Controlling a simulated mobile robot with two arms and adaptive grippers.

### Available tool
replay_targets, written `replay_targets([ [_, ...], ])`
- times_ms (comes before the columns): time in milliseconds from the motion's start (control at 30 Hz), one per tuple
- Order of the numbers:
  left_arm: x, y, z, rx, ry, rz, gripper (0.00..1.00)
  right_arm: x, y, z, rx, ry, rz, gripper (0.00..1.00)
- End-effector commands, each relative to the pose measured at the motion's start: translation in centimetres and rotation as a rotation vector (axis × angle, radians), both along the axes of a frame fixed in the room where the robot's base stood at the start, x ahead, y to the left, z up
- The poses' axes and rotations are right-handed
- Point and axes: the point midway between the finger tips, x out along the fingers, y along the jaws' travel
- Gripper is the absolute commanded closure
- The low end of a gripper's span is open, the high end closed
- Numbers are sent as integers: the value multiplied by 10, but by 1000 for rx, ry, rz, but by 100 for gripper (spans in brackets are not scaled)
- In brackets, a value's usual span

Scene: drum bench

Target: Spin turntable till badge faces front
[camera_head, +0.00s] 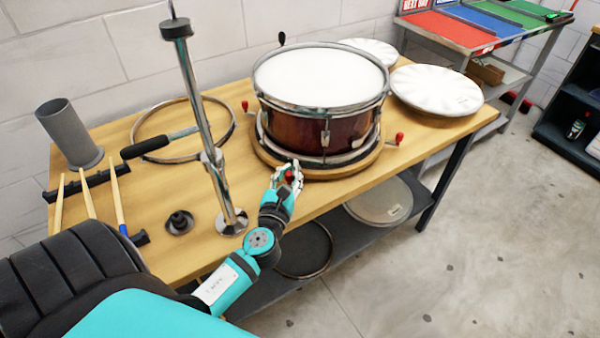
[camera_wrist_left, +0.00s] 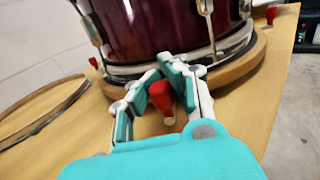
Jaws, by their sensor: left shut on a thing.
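A dark red snare drum (camera_head: 322,132) with a white head sits on a round wooden turntable (camera_head: 350,168) on the bench. Red knobs stand out around the turntable's rim, one at the left (camera_head: 245,106) and one at the right (camera_head: 399,138). My left gripper (camera_head: 289,176) is at the turntable's front edge, shut on another red knob, which shows between its fingers in the left wrist view (camera_wrist_left: 161,96). No badge is visible on the drum side facing me; the fingers hide a little of its lower edge. My right gripper is not in view.
A metal stand (camera_head: 205,130) rises from the bench left of the drum. White drumheads (camera_head: 437,90) rest behind and right of the drum.

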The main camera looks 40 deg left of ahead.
Motion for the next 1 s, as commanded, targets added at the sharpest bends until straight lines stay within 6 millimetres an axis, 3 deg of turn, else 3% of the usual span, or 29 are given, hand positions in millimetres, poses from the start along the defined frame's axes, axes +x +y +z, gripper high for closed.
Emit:
replay_targets([
  [100,-9,24,-7,7,19,5,100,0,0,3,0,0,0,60],
  [200,-11,36,-7,4,19,5,100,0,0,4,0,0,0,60],
  [533,-12,40,-8,4,19,9,100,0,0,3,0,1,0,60],
  [600,-12,40,-8,4,19,9,86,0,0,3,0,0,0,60],
  [800,-11,40,-6,3,14,6,60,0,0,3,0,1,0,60],
  [1000,-10,39,-4,3,10,4,58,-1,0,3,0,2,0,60],
])
